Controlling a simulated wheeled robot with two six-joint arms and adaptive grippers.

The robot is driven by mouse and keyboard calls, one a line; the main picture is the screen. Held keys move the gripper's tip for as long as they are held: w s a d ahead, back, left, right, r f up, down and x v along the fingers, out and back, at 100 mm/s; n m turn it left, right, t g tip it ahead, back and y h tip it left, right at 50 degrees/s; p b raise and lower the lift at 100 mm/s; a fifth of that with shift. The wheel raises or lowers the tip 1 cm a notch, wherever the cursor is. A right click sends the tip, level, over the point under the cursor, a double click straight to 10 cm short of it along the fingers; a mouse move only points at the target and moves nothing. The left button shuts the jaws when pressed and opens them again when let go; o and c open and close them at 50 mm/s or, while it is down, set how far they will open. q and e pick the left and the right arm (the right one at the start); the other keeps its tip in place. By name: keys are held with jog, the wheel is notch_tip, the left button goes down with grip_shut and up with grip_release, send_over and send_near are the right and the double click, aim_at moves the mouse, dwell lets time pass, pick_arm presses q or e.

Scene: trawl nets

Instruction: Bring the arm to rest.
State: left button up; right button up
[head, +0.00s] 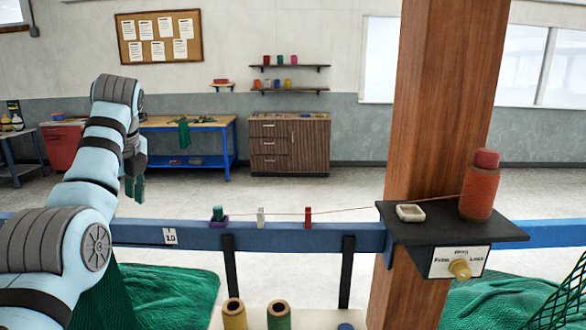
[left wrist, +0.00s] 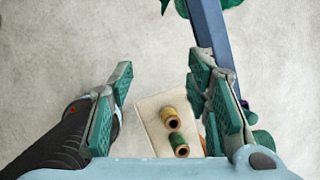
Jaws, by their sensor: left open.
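My left arm (head: 85,185) comes in from the left and is raised and bent. Its gripper (head: 135,180) hangs over the floor beyond the blue rail, seen partly from the side and partly behind the arm's last links. In the left wrist view the gripper (left wrist: 160,75) has its green-padded fingers wide apart. Nothing is between the fingertips but pale floor farther below. My right gripper is not in view.
A blue rail (head: 340,237) crosses the front, with a white peg (head: 261,217) and a red peg (head: 308,217). A wooden post (head: 430,110) and black shelf (head: 450,225) with an orange spool (head: 480,190) stand right. Two spools (left wrist: 168,118) stand below.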

pick_arm(q)
notch_tip(320, 180, down, 31)
jog(key=d+n, duration=0.3)
jog(key=n, duration=0.5)
jog(key=s+d+f+n+t+h, duration=0.1)
jog(key=s+d+f+n, duration=0.15)
jog(key=s+f, duration=0.45)
jog(key=s+d+f+n, duration=0.1)
jog(key=s+f+n, duration=0.3)
jog(key=s, duration=0.5)
jog(key=s+d+f+n+h, duration=0.1)
jog(key=s+d+n, duration=0.2)
jog(key=s, duration=0.7)
jog(key=s+d+f+n+h, duration=0.1)
jog(key=s+d+n, duration=0.2)
jog(key=s, duration=0.7)
notch_tip(320, 180, down, 20)
jog(key=s+a+g, duration=0.2)
jog(key=s+f, duration=1.2)
jog(key=s, duration=0.1)
jog(key=shift+a+g, duration=0.3)
jog(key=shift+a, duration=0.05)
jog(key=shift+s, duration=0.1)
